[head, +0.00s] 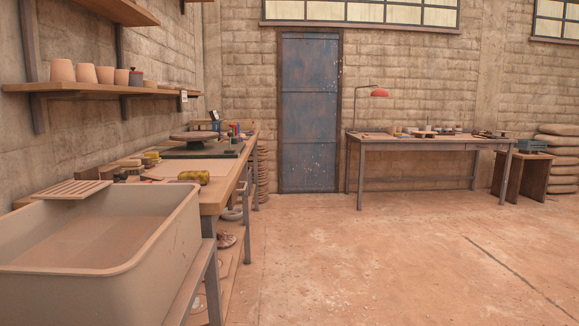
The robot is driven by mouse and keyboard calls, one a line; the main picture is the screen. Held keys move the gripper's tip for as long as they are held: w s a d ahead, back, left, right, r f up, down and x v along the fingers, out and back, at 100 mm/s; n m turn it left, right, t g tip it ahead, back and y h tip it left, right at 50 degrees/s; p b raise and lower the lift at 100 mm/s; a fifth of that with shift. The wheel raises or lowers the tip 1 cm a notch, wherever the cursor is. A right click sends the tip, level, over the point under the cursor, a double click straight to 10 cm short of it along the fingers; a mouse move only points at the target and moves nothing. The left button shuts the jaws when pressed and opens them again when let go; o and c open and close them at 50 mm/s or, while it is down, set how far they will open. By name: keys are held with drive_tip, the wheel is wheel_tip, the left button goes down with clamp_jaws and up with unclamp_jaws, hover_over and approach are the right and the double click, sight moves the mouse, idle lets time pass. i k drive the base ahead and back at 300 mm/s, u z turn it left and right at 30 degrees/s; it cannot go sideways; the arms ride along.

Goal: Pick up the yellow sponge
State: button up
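A yellow, rounded object (194,177) lies near the front edge of the workbench on the left, just past the sink basin. It may be the yellow sponge, but it is too small to be sure. A smaller yellow patch (152,155) shows farther back on the same bench among other items, and I cannot tell what it is. My gripper is not in view.
The large beige basin (140,255) with a slatted rack (73,189) fills the near left. The workbench (213,198) behind it holds blocks, tools and a round wheel (194,136). A second table (420,143) stands at the back right. The floor (380,260) is clear.

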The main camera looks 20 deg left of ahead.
sight(204, 176)
drive_tip(key=i, duration=1.5)
drive_tip(key=u, duration=1.35)
drive_tip(key=i, duration=0.9)
drive_tip(key=u, duration=0.8)
